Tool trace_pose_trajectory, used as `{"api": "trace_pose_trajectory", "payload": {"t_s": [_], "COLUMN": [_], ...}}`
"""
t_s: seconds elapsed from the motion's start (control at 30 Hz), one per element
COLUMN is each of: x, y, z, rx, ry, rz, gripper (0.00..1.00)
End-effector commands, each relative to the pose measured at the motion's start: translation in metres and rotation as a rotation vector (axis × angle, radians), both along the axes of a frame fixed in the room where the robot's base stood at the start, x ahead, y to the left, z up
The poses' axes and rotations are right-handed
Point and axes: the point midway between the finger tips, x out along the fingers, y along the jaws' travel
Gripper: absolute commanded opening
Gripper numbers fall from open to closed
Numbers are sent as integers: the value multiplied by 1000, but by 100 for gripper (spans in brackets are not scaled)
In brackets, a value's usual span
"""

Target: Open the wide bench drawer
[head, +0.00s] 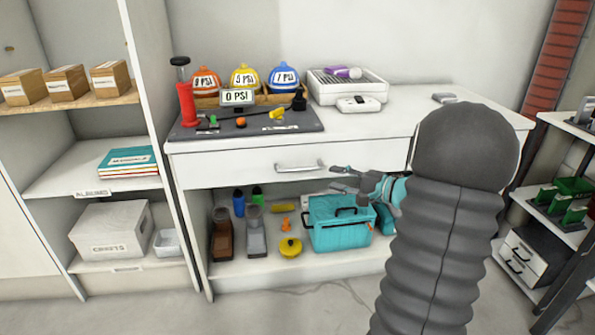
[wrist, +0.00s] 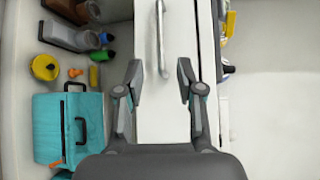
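The wide bench drawer (head: 235,167) is a white front under the bench top, and it looks shut. Its silver bar handle (head: 300,166) sits at the middle of the front. The handle also shows in the wrist view (wrist: 161,40), at the top centre. My gripper (head: 338,178) is open and empty, just right of the handle in the head view. In the wrist view, my gripper (wrist: 160,67) has its fingers apart on either side of the handle's line, with the near handle end close to the fingertips. No contact with the handle is visible.
A teal cooler bag (head: 335,232), boots (head: 255,236) and bottles stand on the open shelf below the drawer. The bench top holds a grey mat (head: 250,125) with hard hats behind it, and a white tray (head: 345,88).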

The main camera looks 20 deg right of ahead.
Motion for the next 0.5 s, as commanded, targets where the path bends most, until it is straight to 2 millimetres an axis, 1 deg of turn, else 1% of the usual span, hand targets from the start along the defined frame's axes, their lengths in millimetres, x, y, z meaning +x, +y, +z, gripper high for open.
{"api": "trace_pose_trajectory", "payload": {"t_s": [0.17,0.5], "x": [24,78], "y": [16,47], "z": [-3,-12], "rx": [-2,-1], "ry": [0,3], "rz": [6,6], "gripper": [37,37]}}
